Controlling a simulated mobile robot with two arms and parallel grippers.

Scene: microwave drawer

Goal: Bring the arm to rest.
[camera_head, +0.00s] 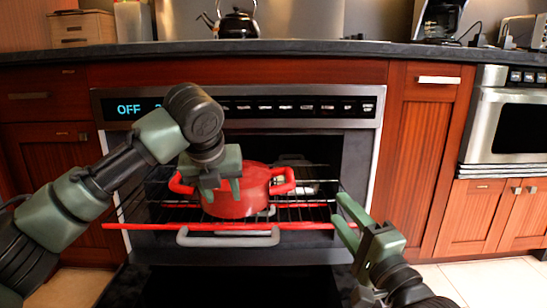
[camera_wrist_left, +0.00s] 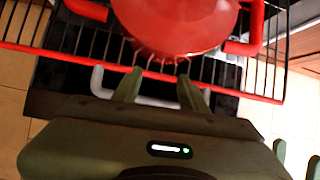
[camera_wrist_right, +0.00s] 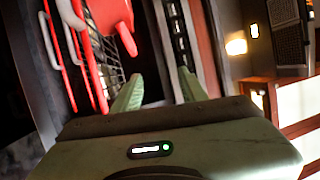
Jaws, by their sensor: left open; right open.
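My left arm reaches in from the left in the head view. Its gripper (camera_head: 222,190) is open, with the fingers in front of a red pot (camera_head: 250,200). In the left wrist view the fingers (camera_wrist_left: 160,85) are apart with nothing between them, and the pot (camera_wrist_left: 170,25) is just beyond the tips. My right gripper (camera_head: 345,215) is open and empty at the right front of the oven opening. In the right wrist view its fingers (camera_wrist_right: 160,85) are apart, and the pot (camera_wrist_right: 110,14) shows at the upper left.
The pot stands on a wire rack with a red front bar (camera_head: 150,226) in an open built-in oven. A grey handle (camera_head: 228,240) is below the bar. A kettle (camera_head: 238,24) stands on the counter above. A second oven (camera_head: 505,125) is at the right.

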